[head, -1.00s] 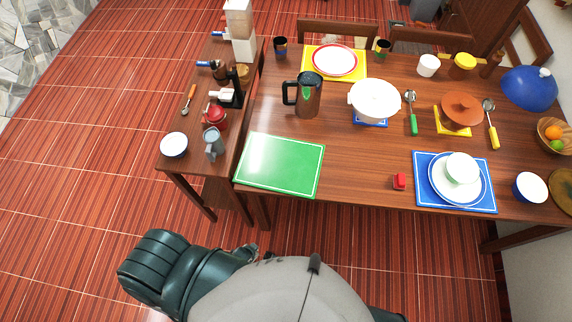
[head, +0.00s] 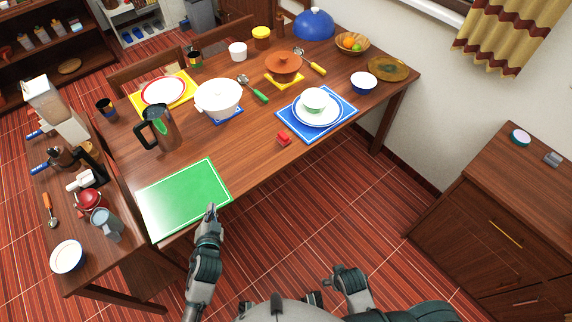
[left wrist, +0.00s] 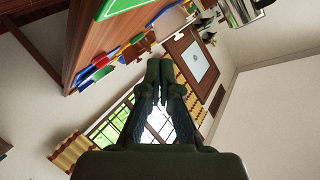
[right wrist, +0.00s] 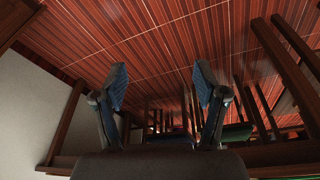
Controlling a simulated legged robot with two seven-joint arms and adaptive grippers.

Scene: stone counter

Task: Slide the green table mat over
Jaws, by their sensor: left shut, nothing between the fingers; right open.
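The green table mat (head: 184,197) with a pale border lies flat at the near left corner of the wooden dining table. A corner of the mat also shows at the top of the left wrist view (left wrist: 122,6). My left gripper (head: 211,212) is shut and empty at the mat's near right edge; I cannot tell whether it touches the mat. In the left wrist view its fingers (left wrist: 160,80) are together. My right gripper (head: 337,276) is low in front of the table, away from the mat. In the right wrist view it is open and empty (right wrist: 160,85).
A red block (head: 284,138) and a blue mat (head: 340,105) with a plate and bowl lie right of the green mat. A dark pitcher (head: 163,130) stands behind it. A side table with a grey mug (head: 106,224) is at left. Bare wood lies between mat and red block.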

